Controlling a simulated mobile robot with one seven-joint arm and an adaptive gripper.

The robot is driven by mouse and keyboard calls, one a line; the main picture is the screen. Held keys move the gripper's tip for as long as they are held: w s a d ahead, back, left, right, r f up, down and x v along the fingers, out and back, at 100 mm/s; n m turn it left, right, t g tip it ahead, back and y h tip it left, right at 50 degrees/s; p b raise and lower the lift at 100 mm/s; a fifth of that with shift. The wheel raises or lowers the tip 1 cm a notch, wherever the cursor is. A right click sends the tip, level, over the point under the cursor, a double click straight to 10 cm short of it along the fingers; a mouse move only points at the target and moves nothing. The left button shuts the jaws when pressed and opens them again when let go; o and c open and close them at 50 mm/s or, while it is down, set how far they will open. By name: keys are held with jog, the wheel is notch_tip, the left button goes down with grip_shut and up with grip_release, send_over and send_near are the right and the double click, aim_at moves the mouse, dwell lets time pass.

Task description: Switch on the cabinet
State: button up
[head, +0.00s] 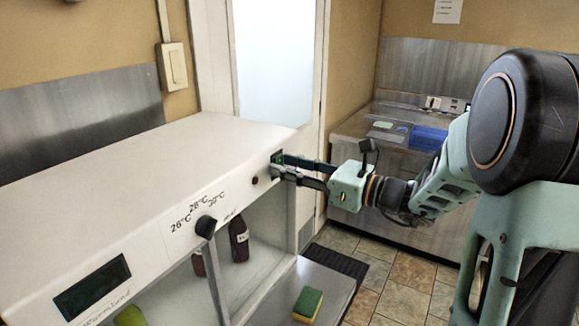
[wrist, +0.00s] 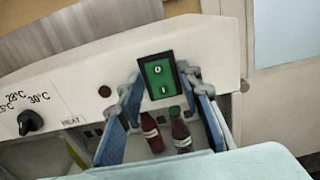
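The cabinet is a white unit with a sloping front panel (head: 140,240). Its green rocker switch (wrist: 158,76), marked O and I in a black frame, is at the panel's right end; in the head view the fingers partly cover it. My gripper (wrist: 164,86) is open and empty, its fingers on either side of the switch's lower part. I cannot tell whether they touch the panel. In the head view my gripper (head: 277,166) reaches the panel from the right. A small round lamp (wrist: 105,92) left of the switch looks dark. The display (head: 92,287) is dark.
A black temperature knob (head: 206,226) is on the panel left of the switch. Dark red bottles (head: 239,240) stand in the open compartment below. A yellow-green sponge (head: 307,304) lies on a surface in front. A wall switch (head: 173,66) is behind.

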grip_shut()
jog(key=f+t+y+b, duration=0.1)
jog(key=y+b, duration=0.1)
jog(key=b, duration=0.4)
jog(key=shift+t, duration=0.4)
jog(key=shift+r, duration=0.15)
jog(key=shift+o, duration=1.5)
grip_release()
